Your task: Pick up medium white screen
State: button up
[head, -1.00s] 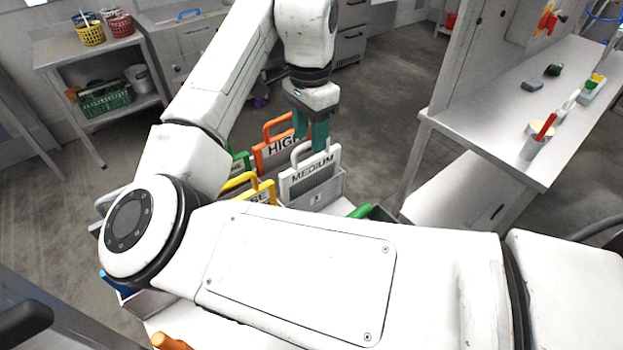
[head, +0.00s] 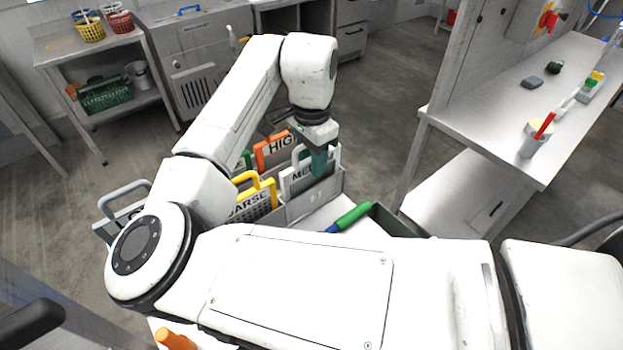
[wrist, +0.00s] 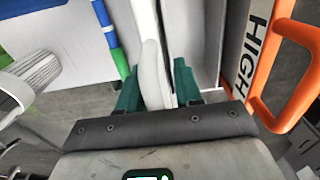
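The medium white screen (head: 297,180) stands in a grey rack slot in the head view, its label partly covered by my gripper. Its white handle (wrist: 152,62) runs between my fingers in the wrist view. My gripper (head: 319,161) is low over the screen's right part, fingers pointing down. In the wrist view my gripper (wrist: 158,88) has one teal finger on each side of the handle. The fingers stand apart, with a narrow dark gap beside the right one. Firm contact is not visible.
An orange HIGH screen (head: 275,150) stands behind, close to my gripper; its handle shows in the wrist view (wrist: 299,70). A yellow COARSE screen (head: 255,200) stands in front left. A green-and-blue tool (head: 350,217) lies to the right. A steel table (head: 520,110) stands further right.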

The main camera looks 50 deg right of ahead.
grip_shut()
jog(key=shift+r, duration=0.2)
dwell(0.5)
